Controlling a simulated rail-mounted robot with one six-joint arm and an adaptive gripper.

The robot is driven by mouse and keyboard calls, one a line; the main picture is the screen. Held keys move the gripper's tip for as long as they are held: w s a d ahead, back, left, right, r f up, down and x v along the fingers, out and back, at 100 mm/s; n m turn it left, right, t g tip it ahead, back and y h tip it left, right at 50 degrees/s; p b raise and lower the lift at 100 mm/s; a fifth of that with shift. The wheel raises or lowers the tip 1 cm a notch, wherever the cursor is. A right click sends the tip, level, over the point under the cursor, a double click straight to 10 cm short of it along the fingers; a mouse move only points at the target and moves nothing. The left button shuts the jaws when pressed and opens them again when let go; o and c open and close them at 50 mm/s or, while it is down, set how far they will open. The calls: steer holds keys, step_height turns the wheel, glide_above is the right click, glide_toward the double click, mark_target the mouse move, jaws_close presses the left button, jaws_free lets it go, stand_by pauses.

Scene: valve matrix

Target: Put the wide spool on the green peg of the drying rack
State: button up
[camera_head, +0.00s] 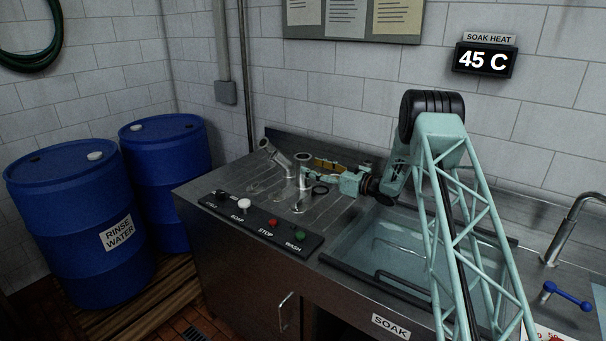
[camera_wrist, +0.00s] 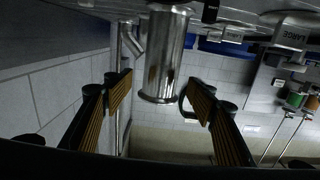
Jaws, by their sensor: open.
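An upright metal spool (camera_head: 303,173) with flanged ends stands on the steel drainboard. Beside it, a second metal piece (camera_head: 275,150) leans at a slant. I cannot tell for sure which is the wide spool. My gripper (camera_head: 316,174) reaches from the right, low over the drainboard. In the wrist view its padded fingers (camera_wrist: 157,90) are apart, with the upright spool (camera_wrist: 166,55) showing between them; contact is not visible. The slanted piece (camera_wrist: 134,40) is left of it there. Green (camera_wrist: 311,103) and red (camera_wrist: 294,99) parts show at the right edge; whether the green one is the peg is unclear.
A black ring (camera_head: 320,190) lies near the spool. A button panel (camera_head: 262,225) runs along the front of the drainboard. The water-filled soak sink (camera_head: 385,245) is to the right, partly behind my arm. Two blue barrels (camera_head: 80,220) stand left.

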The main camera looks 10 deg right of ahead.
stand_by(0.3)
steer(key=shift+b+x, duration=0.45)
steer(key=shift+x, duration=2.15)
steer(key=shift+f, duration=0.1)
steer(key=shift+c, duration=0.4)
steer(key=c, duration=1.2)
step_height(320, 180, up, 10)
steer(key=p, duration=0.1)
